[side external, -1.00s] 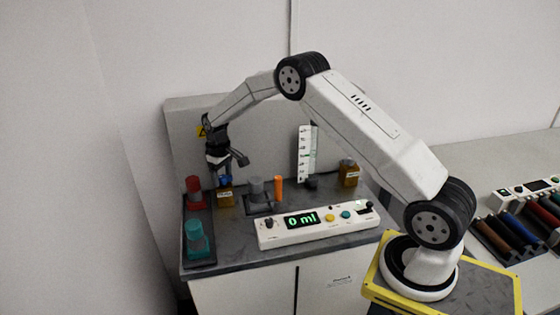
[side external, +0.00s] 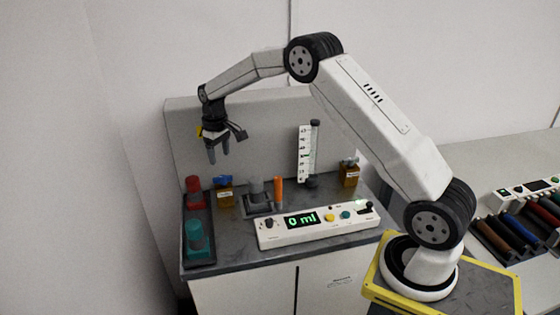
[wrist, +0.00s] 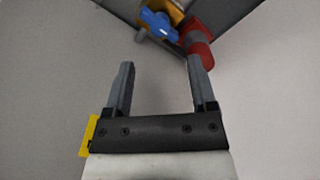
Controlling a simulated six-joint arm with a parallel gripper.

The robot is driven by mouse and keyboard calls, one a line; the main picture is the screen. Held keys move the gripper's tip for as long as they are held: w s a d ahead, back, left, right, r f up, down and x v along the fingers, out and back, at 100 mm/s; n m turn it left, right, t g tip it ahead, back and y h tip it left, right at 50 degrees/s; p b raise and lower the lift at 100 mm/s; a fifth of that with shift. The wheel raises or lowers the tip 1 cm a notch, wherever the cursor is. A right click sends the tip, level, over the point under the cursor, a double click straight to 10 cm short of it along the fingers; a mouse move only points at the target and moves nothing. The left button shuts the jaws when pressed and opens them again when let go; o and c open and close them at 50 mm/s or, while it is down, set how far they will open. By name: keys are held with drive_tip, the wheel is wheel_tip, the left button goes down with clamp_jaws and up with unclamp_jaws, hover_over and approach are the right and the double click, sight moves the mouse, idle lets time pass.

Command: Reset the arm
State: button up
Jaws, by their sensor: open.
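My gripper (side external: 218,154) is open and empty, pointing down above the back left of the grey bench top. In the wrist view its two fingers (wrist: 163,85) stand apart with nothing between them. The amber bottle with a blue valve (side external: 224,190) stands below it, apart from the fingers. The blue valve (wrist: 158,24) also shows in the wrist view, beside the red container (wrist: 196,45).
The red container (side external: 194,190) and teal container (side external: 194,238) stand in a dark tray at the left. A grey holder, orange stick (side external: 278,190), measuring cylinder (side external: 313,155) and second amber bottle (side external: 349,173) are further right. The control panel (side external: 317,224) reads 0 ml.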

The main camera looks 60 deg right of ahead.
drive_tip(key=shift+s+a, duration=0.1)
drive_tip(key=shift+s+a+r, duration=0.2)
drive_tip(key=shift+s+a, duration=0.15)
drive_tip(key=s+a+t, duration=0.1)
drive_tip(key=s+a, duration=0.4)
drive_tip(key=s, duration=0.8)
drive_tip(key=s+a+t, duration=0.1)
drive_tip(key=s+a, duration=0.5)
drive_tip(key=s, duration=0.8)
drive_tip(key=shift+a+r+t, duration=0.15)
drive_tip(key=shift+t, duration=0.15)
